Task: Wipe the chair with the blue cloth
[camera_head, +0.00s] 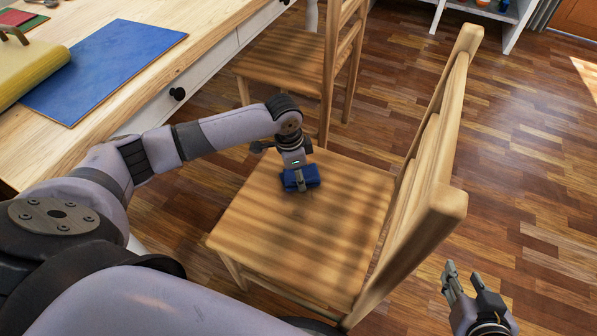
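A light wooden chair (290,245) stands in the middle of the view, its slatted back on the right. My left gripper (300,184) points down over the far part of the seat and is shut on the blue cloth (312,178). The cloth is a small dark blue bundle at the seat surface; it appears to touch the wood. The fingers partly hide it. My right gripper (468,278) is at the lower right, over the floor beside the chair. Its fingers are apart and nothing is between them.
A second wooden chair (285,58) stands behind, close to the desk drawers. A wooden desk (215,15) at the left bears a blue mat (100,68) and a yellow object (28,70). A white shelf (490,12) stands at the back. The floor on the right is clear.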

